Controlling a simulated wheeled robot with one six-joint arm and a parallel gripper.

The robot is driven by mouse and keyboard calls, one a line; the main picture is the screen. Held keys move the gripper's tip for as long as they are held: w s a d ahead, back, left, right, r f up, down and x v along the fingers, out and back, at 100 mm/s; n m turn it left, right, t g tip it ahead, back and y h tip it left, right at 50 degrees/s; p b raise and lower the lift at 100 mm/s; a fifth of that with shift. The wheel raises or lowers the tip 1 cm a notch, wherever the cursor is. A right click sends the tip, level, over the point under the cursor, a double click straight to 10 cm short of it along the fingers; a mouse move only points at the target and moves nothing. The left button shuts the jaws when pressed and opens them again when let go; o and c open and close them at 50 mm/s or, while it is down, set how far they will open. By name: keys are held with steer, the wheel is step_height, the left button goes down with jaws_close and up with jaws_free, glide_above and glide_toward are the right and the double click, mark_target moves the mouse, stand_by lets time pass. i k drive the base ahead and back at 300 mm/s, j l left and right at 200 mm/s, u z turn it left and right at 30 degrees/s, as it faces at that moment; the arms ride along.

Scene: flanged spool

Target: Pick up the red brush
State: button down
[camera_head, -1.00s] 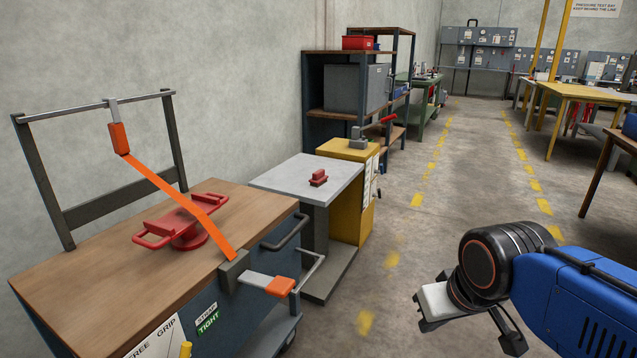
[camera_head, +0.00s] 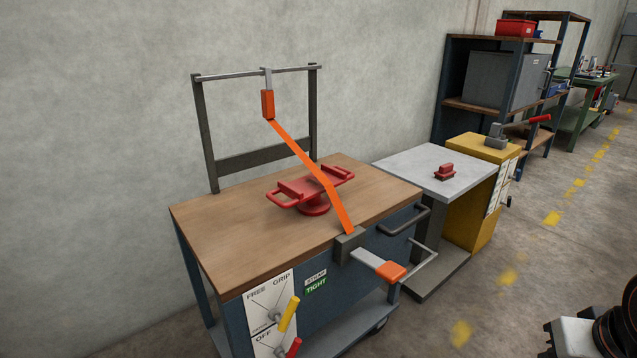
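A small red block with a raised grip and a darker base (camera_head: 445,171), which looks like the red brush, sits on the grey-topped stand (camera_head: 400,163) right of the wooden-topped cart. Nothing touches it from above. My gripper (camera_head: 562,345) is at the bottom right corner, cut off by the frame edge, well to the right of and nearer than the brush. Its fingers are mostly out of the picture, so its opening cannot be judged.
The wooden-topped cart (camera_head: 225,225) bears a red two-handled spool (camera_head: 313,203) under a taut orange strap (camera_head: 305,155). A yellow cabinet (camera_head: 470,215) with a red-handled lever stands behind the stand. Floor at the right is clear.

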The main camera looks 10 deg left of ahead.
mark_target(446, 173)
steer(key=i+l+u, duration=0.35)
steer(key=i+l, duration=0.2)
steer(key=i+l+u, duration=0.2)
steer(key=i+l, duration=0.2)
steer(key=i+l+u, duration=0.35)
steer(key=i+l, duration=0.15)
steer(key=l, duration=0.3)
steer(key=i+l+u, duration=0.15)
steer(key=l, duration=0.3)
steer(key=i, duration=0.1)
